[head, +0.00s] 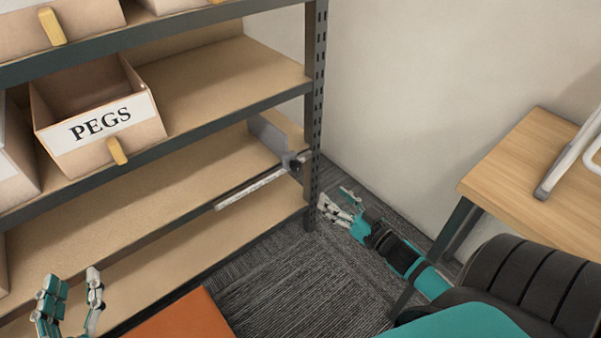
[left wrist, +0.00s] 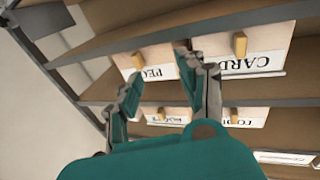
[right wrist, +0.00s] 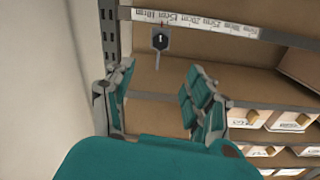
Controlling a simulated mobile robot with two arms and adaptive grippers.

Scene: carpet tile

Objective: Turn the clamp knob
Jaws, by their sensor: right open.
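The clamp knob (head: 291,163) is a small dark piece beside the right shelf post, at the end of a pale ruler bar (head: 250,188) with a grey plate (head: 268,134) behind it. In the right wrist view the dark hexagonal knob (right wrist: 160,39) carries a white mark, with a thin grey stem below it. My right gripper (head: 332,198) is open and empty, to the right of and below the knob, apart from it. It also shows in the right wrist view (right wrist: 160,72). My left gripper (head: 72,278) is open and empty at the lower left, far from the knob; its fingers show in the left wrist view (left wrist: 158,68).
A shelf unit holds several bins, one a PEGS bin (head: 100,126). Its perforated right post (head: 318,90) stands close to the knob and right gripper. A wooden table (head: 530,155) is at right, an orange surface (head: 185,318) at bottom. Carpet between is clear.

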